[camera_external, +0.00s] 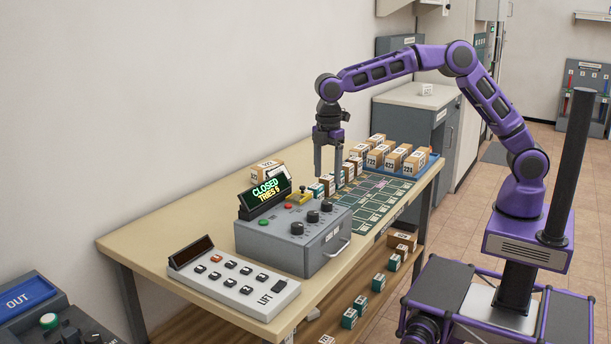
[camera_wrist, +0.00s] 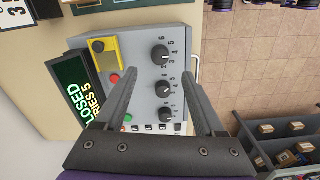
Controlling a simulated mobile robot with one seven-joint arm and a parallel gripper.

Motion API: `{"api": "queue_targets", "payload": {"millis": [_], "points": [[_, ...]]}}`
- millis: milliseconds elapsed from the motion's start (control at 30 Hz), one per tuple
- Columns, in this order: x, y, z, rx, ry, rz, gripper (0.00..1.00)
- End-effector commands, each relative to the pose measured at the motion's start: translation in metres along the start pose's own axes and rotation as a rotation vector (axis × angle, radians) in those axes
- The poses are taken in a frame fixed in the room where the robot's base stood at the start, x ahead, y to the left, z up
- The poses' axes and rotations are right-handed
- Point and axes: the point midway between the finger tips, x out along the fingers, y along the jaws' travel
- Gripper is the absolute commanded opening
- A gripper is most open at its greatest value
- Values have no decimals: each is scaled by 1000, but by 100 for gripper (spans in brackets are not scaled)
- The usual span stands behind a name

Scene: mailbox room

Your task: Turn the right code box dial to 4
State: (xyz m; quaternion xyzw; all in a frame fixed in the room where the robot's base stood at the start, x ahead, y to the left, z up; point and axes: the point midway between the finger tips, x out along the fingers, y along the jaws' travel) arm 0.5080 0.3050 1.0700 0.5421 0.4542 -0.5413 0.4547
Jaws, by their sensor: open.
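The grey code box (camera_external: 290,243) sits on the table with three black dials on its top. The right dial (camera_external: 326,205) is the one farthest from the panel with keys; in the wrist view it is the top dial (camera_wrist: 160,53), among small printed numbers. I cannot surely read its setting. My gripper (camera_external: 329,174) points down above the far side of the box, open and empty, apart from the dials. In the wrist view my gripper (camera_wrist: 160,74) has its fingers spread, with the middle dial (camera_wrist: 162,88) and lower dial (camera_wrist: 165,115) showing between them.
A lit display (camera_external: 265,195) reads CLOSED, TRIES 5. A yellow part (camera_wrist: 103,55) and red and green buttons share the box top. A keypad panel marked LIFT (camera_external: 232,285) lies nearby. Boxes, a green grid mat (camera_external: 370,205) and a blue tray (camera_external: 432,160) occupy the table beyond.

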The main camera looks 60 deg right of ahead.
Motion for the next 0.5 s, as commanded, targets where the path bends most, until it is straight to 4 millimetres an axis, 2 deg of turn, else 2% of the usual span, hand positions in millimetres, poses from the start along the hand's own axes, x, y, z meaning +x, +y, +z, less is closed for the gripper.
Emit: {"api": "queue_targets", "payload": {"millis": [33,200,333,500], "points": [[-14,1,-1,0,3,3,71],[-52,0,-1,1,3,2,71],[-73,0,-1,-1,2,0,71],[-86,0,-1,-1,1,0,71]]}}
